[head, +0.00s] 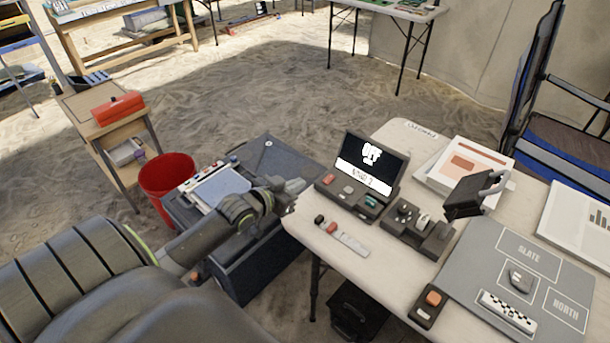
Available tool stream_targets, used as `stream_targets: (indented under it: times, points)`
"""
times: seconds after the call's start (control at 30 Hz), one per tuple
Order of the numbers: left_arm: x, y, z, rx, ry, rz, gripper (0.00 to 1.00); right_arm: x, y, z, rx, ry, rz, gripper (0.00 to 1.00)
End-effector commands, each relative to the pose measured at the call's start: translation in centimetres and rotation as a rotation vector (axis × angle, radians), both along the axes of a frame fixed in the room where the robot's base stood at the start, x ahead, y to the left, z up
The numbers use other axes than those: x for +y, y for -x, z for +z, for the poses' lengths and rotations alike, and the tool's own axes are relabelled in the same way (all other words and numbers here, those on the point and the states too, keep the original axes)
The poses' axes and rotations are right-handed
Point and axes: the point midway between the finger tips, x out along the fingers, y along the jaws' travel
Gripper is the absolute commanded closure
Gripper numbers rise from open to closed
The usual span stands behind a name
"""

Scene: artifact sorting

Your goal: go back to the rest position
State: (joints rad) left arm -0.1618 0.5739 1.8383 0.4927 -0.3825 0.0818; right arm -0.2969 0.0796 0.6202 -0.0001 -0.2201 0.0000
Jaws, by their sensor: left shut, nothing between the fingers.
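My left gripper (292,190) is shut and empty at the end of my left arm, which comes in from the lower left. It is at the left edge of the white table (295,222), close to a small screen device (372,165) with a lit display. My right gripper is not in view. A grey mat (470,262) marked SLATE and NORTH lies on the table at the right. A dark stone-like piece (521,279) and a black-and-white scale bar (508,313) lie on the mat.
A dark case (265,148) and a red bucket (168,178) stand left of the table, behind my arm. A wooden stand (85,102) holds a red box (117,108). A blue folding chair (560,130) is at the right. Open sand (270,85) lies beyond.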

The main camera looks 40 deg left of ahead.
Motion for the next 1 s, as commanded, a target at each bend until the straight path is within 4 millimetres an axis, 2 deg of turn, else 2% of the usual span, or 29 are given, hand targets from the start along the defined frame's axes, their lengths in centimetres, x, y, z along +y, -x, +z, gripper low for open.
stream_targets:
  times: [0.13,0.77,0.87,1.0]
  points:
    - [0.0,0.6,0.1,-0.001,0.0,-0.001,1.0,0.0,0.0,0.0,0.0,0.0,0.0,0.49]
    - [-0.3,1.0,-0.2,0.013,-0.002,-0.001,1.0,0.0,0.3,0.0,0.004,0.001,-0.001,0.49]
    - [-1.5,2.4,-1.4,0.073,-0.011,-0.003,1.0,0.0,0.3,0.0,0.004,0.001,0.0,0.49]
    - [-4.1,6.6,-3.9,0.235,-0.044,0.002,1.0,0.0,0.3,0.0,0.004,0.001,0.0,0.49]
